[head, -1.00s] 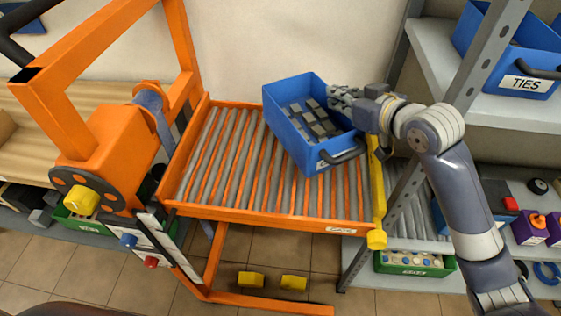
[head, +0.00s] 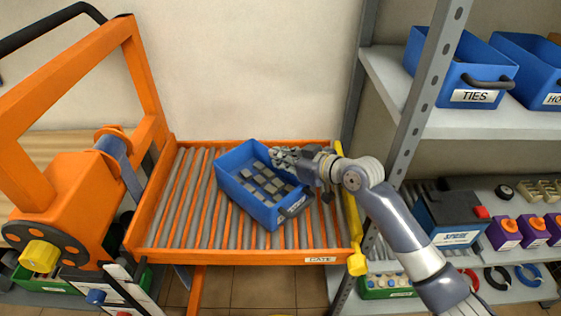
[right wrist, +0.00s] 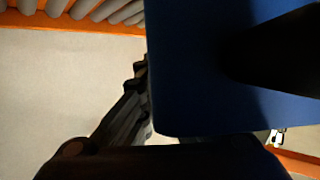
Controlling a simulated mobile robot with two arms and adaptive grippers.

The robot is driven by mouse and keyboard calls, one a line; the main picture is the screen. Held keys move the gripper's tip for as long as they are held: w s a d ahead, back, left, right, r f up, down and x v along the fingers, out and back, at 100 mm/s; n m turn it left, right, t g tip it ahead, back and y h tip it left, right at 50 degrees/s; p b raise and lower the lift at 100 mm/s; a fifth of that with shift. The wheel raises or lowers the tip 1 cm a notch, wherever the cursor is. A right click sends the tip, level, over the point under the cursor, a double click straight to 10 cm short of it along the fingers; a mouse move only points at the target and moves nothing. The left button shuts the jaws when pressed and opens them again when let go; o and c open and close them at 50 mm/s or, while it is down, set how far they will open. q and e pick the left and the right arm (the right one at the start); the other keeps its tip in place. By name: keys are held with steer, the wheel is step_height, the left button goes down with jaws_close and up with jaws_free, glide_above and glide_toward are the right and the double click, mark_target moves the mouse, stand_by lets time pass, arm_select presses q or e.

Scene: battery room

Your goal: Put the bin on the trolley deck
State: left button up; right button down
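The blue bin (head: 247,208), with several grey blocks inside, is over the middle-right of the trolley's roller deck (head: 180,215), turned at an angle. It looks level and low on the rollers; whether it touches them everywhere I cannot tell. My right gripper (head: 285,159) is at the bin's far right wall, its fingers at the rim, and looks shut on it. In the right wrist view the bin's blue wall (right wrist: 190,80) fills the middle, with a dark finger against its left edge. My left gripper is not in view.
A yellow gate bar (head: 352,215) runs along the deck's right side. A grey shelf post (head: 418,100) and a shelf with blue bins (head: 455,75) stand to the right. The orange trolley frame (head: 140,80) rises at left. Rollers left of the bin are clear.

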steer(key=shift+f, duration=0.55)
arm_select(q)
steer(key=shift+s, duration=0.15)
arm_select(e)
steer(key=shift+f, duration=0.2)
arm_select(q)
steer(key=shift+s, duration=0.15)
arm_select(e)
steer(key=c, duration=1.8)
jaws_free()
steer(key=shift+r, duration=0.1)
steer(key=shift+s+d, duration=0.15)
steer(key=shift+d, duration=0.05)
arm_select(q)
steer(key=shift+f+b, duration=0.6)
arm_select(e)
steer(key=v, duration=1.1)
steer(key=shift+s+d+r, duration=0.15)
steer(key=shift+s+d, duration=0.05)
